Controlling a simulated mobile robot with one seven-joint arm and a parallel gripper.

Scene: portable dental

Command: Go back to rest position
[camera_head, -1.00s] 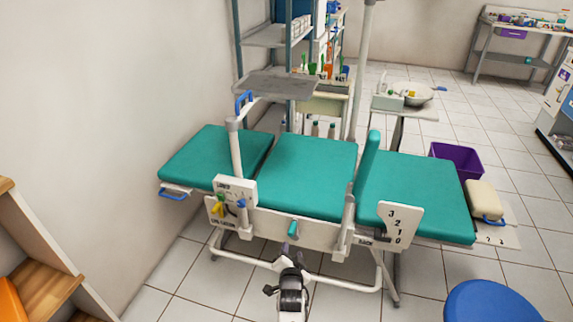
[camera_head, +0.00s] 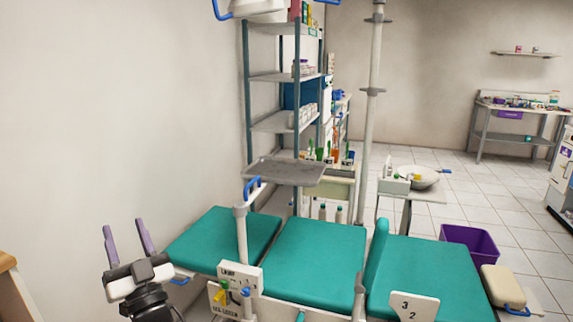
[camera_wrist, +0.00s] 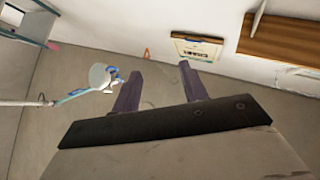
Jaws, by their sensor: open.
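My gripper (camera_head: 127,240) is at the lower left in the head view, raised with its two purple fingers pointing up. The fingers are apart with nothing between them. In the wrist view the gripper (camera_wrist: 157,80) also shows its two fingers spread and empty. It is left of the green dental chair (camera_head: 318,255) in the picture and seems clear of it. The chair has several flat green cushions and a white frame.
A grey tray (camera_head: 285,171) on a white post stands over the chair's left part. A tall shelf rack (camera_head: 272,77) stands behind it. A purple bin (camera_head: 470,245) is at the right. A wooden shelf edge (camera_head: 8,262) is at the far left.

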